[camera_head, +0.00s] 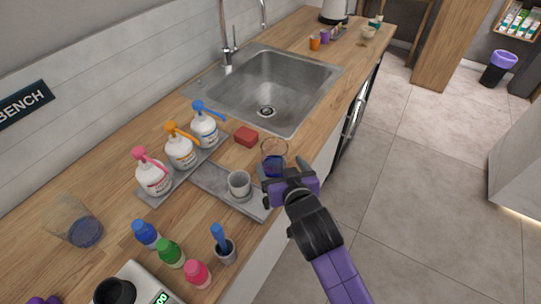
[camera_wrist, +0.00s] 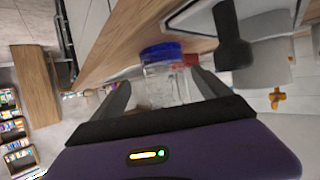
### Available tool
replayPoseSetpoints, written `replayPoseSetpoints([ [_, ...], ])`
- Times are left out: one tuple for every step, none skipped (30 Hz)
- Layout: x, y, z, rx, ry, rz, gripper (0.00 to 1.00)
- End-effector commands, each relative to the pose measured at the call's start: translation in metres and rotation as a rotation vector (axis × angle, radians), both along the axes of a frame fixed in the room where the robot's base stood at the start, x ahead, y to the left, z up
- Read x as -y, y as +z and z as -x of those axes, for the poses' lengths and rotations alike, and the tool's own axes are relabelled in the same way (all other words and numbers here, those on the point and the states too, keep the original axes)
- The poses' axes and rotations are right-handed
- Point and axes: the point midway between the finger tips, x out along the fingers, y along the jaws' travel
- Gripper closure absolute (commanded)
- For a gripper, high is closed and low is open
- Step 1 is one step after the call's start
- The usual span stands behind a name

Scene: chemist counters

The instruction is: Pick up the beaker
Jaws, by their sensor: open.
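A clear glass beaker (camera_head: 273,150) with blue in its lower part stands on the wooden counter near its front edge, just beyond my gripper (camera_head: 287,174) in the head view. My gripper is open, with its fingers pointing toward this beaker. In the wrist view the beaker (camera_wrist: 168,82) shows between the two fingers, its blue part toward the top of the picture. I cannot tell whether a finger touches it. My gripper hides part of its lower side in the head view. A second, larger clear beaker (camera_head: 68,215) with dark blue at its bottom is at the left.
A red block (camera_head: 246,136) lies left of the near beaker. A grey tray (camera_head: 212,181) holds pump bottles (camera_head: 180,151) and a white cup (camera_head: 239,184). The sink (camera_head: 268,85) lies behind. Small coloured bottles (camera_head: 170,252) and a scale (camera_head: 140,284) are at the front left.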

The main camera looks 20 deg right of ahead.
Motion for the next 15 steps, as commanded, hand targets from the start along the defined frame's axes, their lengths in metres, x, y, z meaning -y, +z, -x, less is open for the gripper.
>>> replayPoseSetpoints([
  [0.001, -0.001, -0.006, 0.0, -0.001, -0.001, 0.13],
  [0.001, -0.003, -0.009, -0.001, -0.001, 0.0, 0.13],
  [0.002, -0.004, -0.012, -0.001, -0.001, -0.001, 0.13],
  [0.002, -0.005, -0.015, 0.0, -0.001, -0.001, 0.13],
  [0.002, -0.006, -0.017, 0.0, 0.0, -0.001, 0.13],
  [0.002, -0.007, -0.02, 0.0, 0.0, -0.001, 0.13],
  [0.001, -0.007, -0.023, 0.0, 0.0, -0.001, 0.13],
  [0.001, -0.008, -0.026, -0.001, 0.0, -0.001, 0.13],
  [0.0, -0.009, -0.031, 0.0, 0.0, -0.001, 0.13],
  [0.0, -0.011, -0.035, -0.001, 0.0, 0.0, 0.13],
  [-0.001, -0.012, -0.039, 0.0, 0.0, 0.0, 0.13],
  [-0.001, -0.013, -0.045, 0.0, 0.0, 0.0, 0.13],
  [-0.002, -0.015, -0.048, -0.001, 0.0, 0.0, 0.13],
  [-0.001, -0.018, -0.052, -0.001, 0.0, -0.001, 0.13],
  [0.0, -0.02, -0.056, -0.001, 0.0, -0.001, 0.13],
])
